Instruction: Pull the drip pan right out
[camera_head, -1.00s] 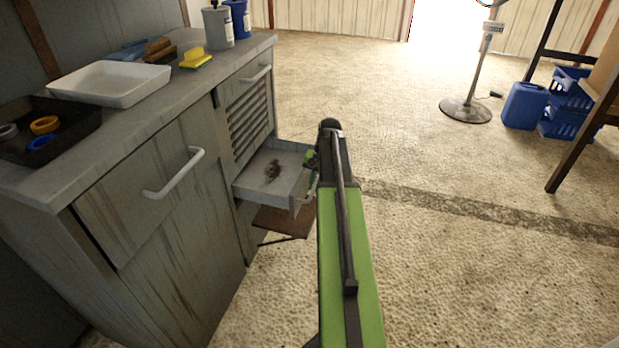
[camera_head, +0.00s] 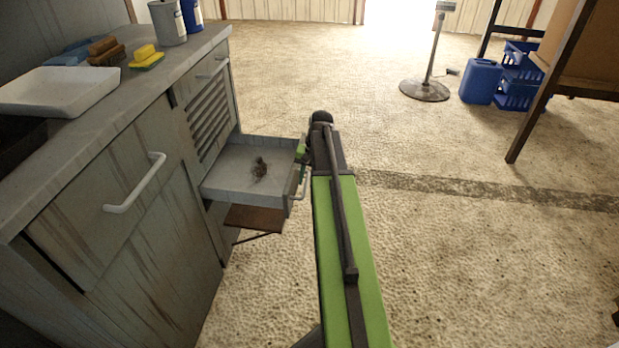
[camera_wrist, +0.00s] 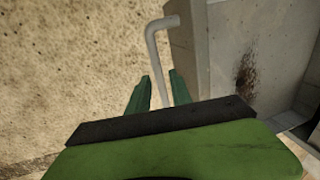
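The drip pan (camera_head: 232,182) is a grey, shallow drawer below the louvred panel of the cabinet. It stands well out of its opening, with a dark stain (camera_head: 259,168) on its floor. It also shows at the right of the wrist view (camera_wrist: 280,50). Its pale bar handle (camera_wrist: 154,50) is on the front face. My gripper (camera_wrist: 159,78) has its two green fingers on either side of this bar, close together, one between bar and pan front. In the head view my gripper (camera_head: 303,162) is at the pan's front, partly hidden by my arm.
The grey cabinet (camera_head: 120,200) has another handle (camera_head: 135,183) at the near left. A brown flap (camera_head: 254,219) sits below the pan.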

